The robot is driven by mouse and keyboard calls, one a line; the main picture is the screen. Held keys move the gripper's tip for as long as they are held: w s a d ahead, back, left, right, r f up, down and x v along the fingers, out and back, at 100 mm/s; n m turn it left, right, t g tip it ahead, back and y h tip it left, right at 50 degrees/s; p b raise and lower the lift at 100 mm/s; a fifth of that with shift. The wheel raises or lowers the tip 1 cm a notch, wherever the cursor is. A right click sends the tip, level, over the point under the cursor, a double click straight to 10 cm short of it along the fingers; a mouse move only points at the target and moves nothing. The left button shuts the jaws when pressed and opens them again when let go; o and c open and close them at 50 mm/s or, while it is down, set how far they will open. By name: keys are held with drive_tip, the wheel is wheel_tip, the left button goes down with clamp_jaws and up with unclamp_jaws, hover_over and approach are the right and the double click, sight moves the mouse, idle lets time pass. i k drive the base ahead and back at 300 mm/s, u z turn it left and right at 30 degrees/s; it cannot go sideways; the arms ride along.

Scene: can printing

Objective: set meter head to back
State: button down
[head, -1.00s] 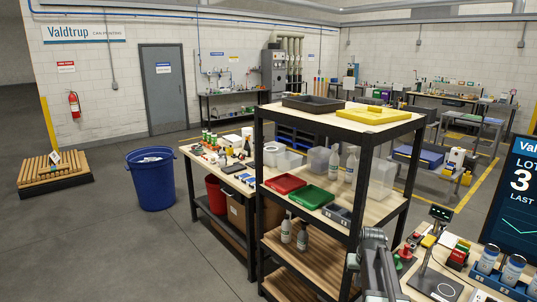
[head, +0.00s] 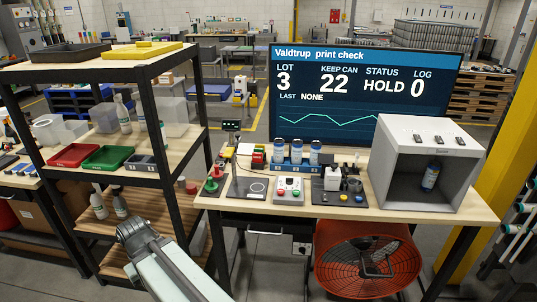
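A small dark display head (head: 232,125) stands on a thin post at the left end of the workbench (head: 420,208); it looks like the meter head. Below it is a dark flat base plate (head: 248,188) with a pale ring mark. The head's lit face is toward me, too small to read. My arm (head: 165,260) reaches up from the bottom edge, left of the bench and in front of the shelf rack. Its visible end is a dark grey joint. No gripper fingers can be made out.
Three cans (head: 297,153) stand in a blue rack. A button box (head: 289,188) and a grey booth (head: 420,160) with a can inside share the bench. A large screen (head: 365,90) reads HOLD. The shelf rack (head: 165,165) stands close left; an orange fan (head: 367,262) sits below.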

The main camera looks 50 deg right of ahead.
sight(333, 176)
drive_tip(key=z, duration=2.1)
drive_tip(key=k, duration=0.65)
drive_tip(key=z, duration=0.35)
drive_tip(key=i, duration=1.45)
drive_tip(key=u, duration=0.75)
drive_tip(key=k, duration=0.75)
drive_tip(key=z, duration=0.15)
